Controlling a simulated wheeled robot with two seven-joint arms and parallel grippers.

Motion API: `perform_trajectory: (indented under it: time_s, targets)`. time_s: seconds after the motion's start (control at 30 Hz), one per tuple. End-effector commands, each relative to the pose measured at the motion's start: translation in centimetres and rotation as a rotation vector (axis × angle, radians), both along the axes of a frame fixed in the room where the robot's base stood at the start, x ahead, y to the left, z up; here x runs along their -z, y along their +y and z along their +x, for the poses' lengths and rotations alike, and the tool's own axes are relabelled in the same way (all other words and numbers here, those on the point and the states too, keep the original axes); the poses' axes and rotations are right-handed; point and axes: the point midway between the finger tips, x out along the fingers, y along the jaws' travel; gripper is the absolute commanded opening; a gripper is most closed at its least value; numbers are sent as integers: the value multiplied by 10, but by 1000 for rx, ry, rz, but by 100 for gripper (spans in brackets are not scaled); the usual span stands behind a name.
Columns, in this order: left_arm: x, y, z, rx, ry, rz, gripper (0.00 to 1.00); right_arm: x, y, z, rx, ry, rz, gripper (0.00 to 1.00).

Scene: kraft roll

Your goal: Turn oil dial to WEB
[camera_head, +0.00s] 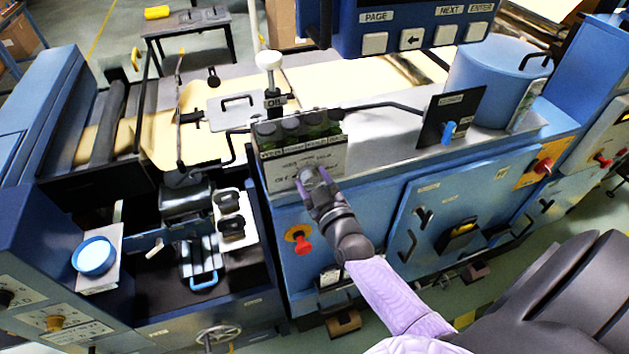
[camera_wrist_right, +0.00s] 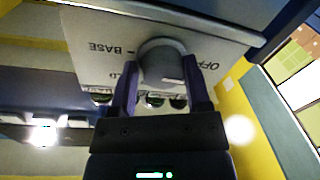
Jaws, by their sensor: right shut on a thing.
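The oil dial (camera_wrist_right: 162,62) is a round grey knob on a white plate (camera_wrist_right: 95,35) in the right wrist view. The plate's letters OFF and BASE show upside down beside the knob; other words are partly hidden. My right gripper (camera_wrist_right: 160,85) is shut on the dial, one finger on each side. In the head view, my right gripper (camera_head: 313,180) reaches the white panel (camera_head: 328,162) on the blue machine front, and its fingers hide most of the dial. I cannot tell which word the dial points to. My left gripper is not in view.
Several dark-capped bottles (camera_head: 290,128) stand in a rack just above the panel. A red knob (camera_head: 303,244) sits below my right gripper. A button console (camera_head: 415,25) overhangs the top.

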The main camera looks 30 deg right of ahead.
Motion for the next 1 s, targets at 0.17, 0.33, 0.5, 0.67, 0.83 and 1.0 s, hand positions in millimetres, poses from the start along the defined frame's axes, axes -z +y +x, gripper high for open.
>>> perform_trajectory:
  time_s: [0.17,0.33,0.5,0.67,0.83,1.0]
  targets:
    - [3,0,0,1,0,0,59,4,2,0,-5,-19,114,3]
    - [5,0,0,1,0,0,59,4,2,-1,-6,-51,257,3]
    - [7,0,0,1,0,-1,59,4,2,-1,-5,-85,396,3]
    - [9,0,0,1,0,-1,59,5,2,-1,-4,-111,508,3]
    - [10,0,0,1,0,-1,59,4,3,0,-5,-134,601,3]
    - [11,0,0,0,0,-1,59,4,2,0,-5,-150,662,3]
